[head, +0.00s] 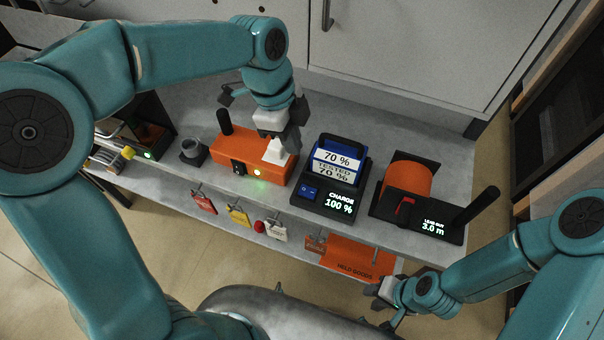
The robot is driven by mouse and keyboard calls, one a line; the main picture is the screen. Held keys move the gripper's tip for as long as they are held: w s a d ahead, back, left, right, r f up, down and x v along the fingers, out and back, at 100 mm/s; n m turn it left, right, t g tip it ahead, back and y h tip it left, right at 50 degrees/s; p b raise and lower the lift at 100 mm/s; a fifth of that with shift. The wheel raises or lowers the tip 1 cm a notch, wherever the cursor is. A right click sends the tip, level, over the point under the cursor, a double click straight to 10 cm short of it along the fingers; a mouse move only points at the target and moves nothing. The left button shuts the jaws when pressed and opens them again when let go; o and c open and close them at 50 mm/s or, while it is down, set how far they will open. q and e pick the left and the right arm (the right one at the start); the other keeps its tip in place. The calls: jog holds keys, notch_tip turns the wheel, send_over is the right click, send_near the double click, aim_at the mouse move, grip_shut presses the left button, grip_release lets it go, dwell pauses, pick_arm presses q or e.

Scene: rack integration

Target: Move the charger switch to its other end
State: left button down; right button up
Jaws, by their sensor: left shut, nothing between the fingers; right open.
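A blue-and-black battery (338,157) labelled "70 %" and "TESTED 70 %" stands in the charger. My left gripper (291,142) is shut and empty, above the orange box to the left of the charger and apart from the switch. My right gripper (376,303) is open and empty, low at the right, in front of the bench and below the charger.
An orange box (263,170) with a black handle and a white piece on top stands left of the charger. An orange-drum unit (408,180) reading "3.0 m" stands right. Coloured tags (239,215) hang from the front edge. An orange held-goods bin (358,263) is below.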

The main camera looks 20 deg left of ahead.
pick_arm(q)
jog(key=p, duration=0.1)
send_over(305, 190)
notch_tip(305, 190, down, 9)
jog(key=shift+a+f, duration=0.1)
jog(key=shift+a, duration=0.05)
jog(key=shift+a+f+p, duration=0.15)
jog(key=shift+f+p, duration=0.05)
jog(key=shift+f, duration=0.95)
jog(key=shift+a+f+p, duration=0.15)
jog(key=shift+f, duration=1)
